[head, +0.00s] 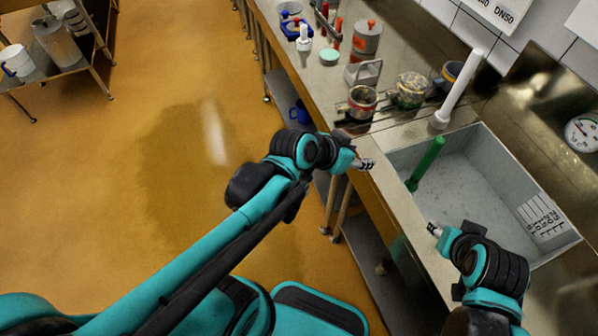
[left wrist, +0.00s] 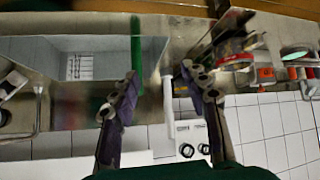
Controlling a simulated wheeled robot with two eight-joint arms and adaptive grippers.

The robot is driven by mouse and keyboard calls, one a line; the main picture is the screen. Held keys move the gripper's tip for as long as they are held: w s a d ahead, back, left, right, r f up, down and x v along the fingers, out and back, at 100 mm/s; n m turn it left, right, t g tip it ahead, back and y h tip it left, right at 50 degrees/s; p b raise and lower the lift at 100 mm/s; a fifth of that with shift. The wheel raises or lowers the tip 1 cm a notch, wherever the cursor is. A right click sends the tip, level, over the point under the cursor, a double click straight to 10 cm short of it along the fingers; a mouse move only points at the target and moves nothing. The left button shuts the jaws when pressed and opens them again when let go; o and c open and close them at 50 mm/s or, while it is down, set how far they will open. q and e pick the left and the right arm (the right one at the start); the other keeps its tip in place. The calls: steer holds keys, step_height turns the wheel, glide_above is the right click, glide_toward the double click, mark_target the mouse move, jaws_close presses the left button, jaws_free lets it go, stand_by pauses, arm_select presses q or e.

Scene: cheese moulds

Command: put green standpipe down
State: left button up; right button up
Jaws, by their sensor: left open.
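The green standpipe (head: 428,163) stands at the near left side of the grey sink basin (head: 470,190), at the same slant in the picture as the white pipe. It also shows in the left wrist view (left wrist: 136,45), beyond the fingers. My left gripper (head: 366,164) is open and empty, left of the standpipe and apart from it, over the counter's front edge. Its spread fingers show in the left wrist view (left wrist: 165,90). My right gripper (head: 434,229) is by the basin's front edge; its jaw state is unclear.
A white pipe (head: 459,88) stands behind the basin. Glass-like jars (head: 410,90), a metal holder (head: 364,72) and a red-topped canister (head: 367,38) crowd the counter at the back. A gauge (head: 582,134) is on the right wall. The basin floor looks mostly clear.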

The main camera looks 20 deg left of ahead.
arm_select(q)
steer(key=s+a+f+n+g+y, duration=0.1)
steer(key=s+a+n+y, duration=0.3)
steer(key=s+a, duration=0.6)
steer(key=shift+a+f+n+y, duration=0.4)
steer(key=shift+a+f+y, duration=0.15)
steer(key=shift+a, duration=0.25)
steer(key=shift+c, duration=0.2)
